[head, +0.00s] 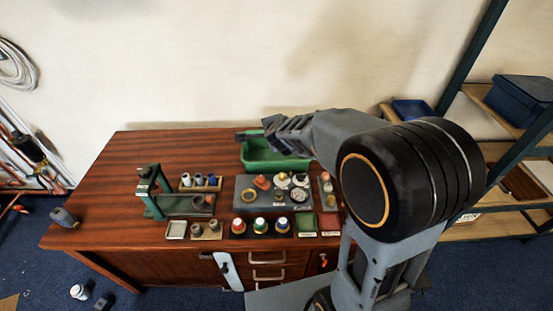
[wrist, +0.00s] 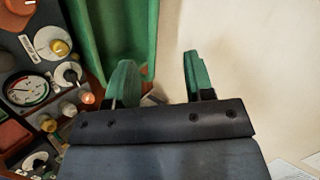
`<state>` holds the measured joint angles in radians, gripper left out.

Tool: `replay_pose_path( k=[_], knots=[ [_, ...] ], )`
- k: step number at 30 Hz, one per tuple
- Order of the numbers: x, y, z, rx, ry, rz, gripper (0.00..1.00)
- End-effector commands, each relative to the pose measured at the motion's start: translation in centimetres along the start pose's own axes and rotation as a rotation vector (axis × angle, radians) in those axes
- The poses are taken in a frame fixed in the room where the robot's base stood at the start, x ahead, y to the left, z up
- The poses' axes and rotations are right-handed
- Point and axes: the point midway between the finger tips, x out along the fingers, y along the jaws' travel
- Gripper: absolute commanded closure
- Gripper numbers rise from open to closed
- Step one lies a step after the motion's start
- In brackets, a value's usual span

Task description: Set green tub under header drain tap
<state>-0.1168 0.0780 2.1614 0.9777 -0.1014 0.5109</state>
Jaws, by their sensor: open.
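The green tub (head: 262,157) stands at the back of the wooden bench, close to the wall, in the head view. In the wrist view its green wall (wrist: 112,35) fills the upper left. My gripper (head: 265,136) is over the tub's back side in the head view. In the wrist view my gripper (wrist: 160,80) is open, its two green-padded fingers apart. I cannot make out which fitting is the header drain tap.
A grey panel (head: 240,196) with a gauge and knobs stands in front of the tub. Several coloured-topped items (head: 260,225) line the bench front. A green stand (head: 151,190) is to the left. The bench's back left is clear. Shelving (head: 510,147) stands right.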

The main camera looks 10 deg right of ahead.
Motion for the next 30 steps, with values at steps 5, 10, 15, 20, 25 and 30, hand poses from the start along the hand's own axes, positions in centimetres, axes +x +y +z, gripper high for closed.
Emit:
replay_pose_path(
  k=[5,10,15,20,25,30],
  knots=[
    [3.9,1.8,-1.3,0.204,0.131,-0.005,0.52],
    [6.9,2.4,-2.3,0.264,0.177,-0.006,0.52],
    [9.9,2.4,-2.9,0.266,0.177,-0.006,0.52],
    [11.8,2.3,-3.3,0.263,0.177,-0.007,0.52],
    [12.7,2.2,-3.4,0.262,0.176,-0.008,0.52],
    [14.2,2.3,-3.7,0.262,0.176,-0.006,0.52]
  ],
)
